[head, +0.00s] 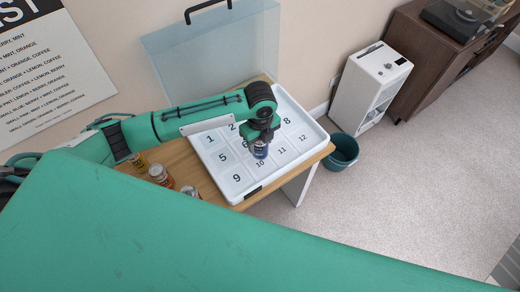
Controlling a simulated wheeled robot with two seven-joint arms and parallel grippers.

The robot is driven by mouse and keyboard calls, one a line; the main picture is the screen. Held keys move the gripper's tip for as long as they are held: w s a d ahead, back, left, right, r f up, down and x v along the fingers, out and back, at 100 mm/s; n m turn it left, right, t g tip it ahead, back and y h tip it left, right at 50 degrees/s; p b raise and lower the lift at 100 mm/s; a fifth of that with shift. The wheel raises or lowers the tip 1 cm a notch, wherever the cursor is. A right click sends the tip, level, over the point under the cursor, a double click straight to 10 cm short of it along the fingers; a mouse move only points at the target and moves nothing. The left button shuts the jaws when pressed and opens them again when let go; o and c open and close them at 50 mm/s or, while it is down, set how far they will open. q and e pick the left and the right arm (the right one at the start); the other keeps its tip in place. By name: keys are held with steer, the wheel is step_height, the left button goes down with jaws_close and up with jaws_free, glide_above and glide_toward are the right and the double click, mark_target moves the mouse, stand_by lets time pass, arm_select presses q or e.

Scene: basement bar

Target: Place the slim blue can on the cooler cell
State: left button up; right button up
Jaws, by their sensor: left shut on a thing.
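My left gripper (262,138) points down over the white cooler tray (237,197) and is shut on a small blue can (261,151). The can is upright, just above number 10 in the picture and right of the partly covered 6. I cannot tell whether its base touches the tray floor. The tray is divided into numbered cells; 1, 2, 5, 8, 9, 10, 11 and 12 are readable. My left arm and gripper hide others. My right gripper is not in view.
Several cans stand on the wooden table (180,157) left of the tray, including a yellow one (139,160) and an amber one (160,175). A clear bluish lid (215,55) rises behind. A teal bin (343,151) and white cabinet (368,88) stand right.

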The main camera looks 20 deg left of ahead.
mark_target(260, 153)
arm_select(q)
steer(key=shift+f, duration=0.95)
step_height(260, 153, down, 4)
steer(key=shift+f+p, duration=0.1)
steer(key=shift+p, duration=0.35)
steer(key=shift+f, duration=0.15)
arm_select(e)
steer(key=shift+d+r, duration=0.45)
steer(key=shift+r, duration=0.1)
arm_select(q)
steer(key=shift+f, duration=0.2)
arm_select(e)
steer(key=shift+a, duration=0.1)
arm_select(q)
steer(key=o, duration=1.1)
steer(key=shift+o, duration=0.2)
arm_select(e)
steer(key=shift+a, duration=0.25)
arm_select(q)
steer(key=shift+r, duration=0.1)
step_height(260, 153, up, 12)
steer(key=shift+r+b, duration=0.1)
steer(key=shift+b, duration=0.9)
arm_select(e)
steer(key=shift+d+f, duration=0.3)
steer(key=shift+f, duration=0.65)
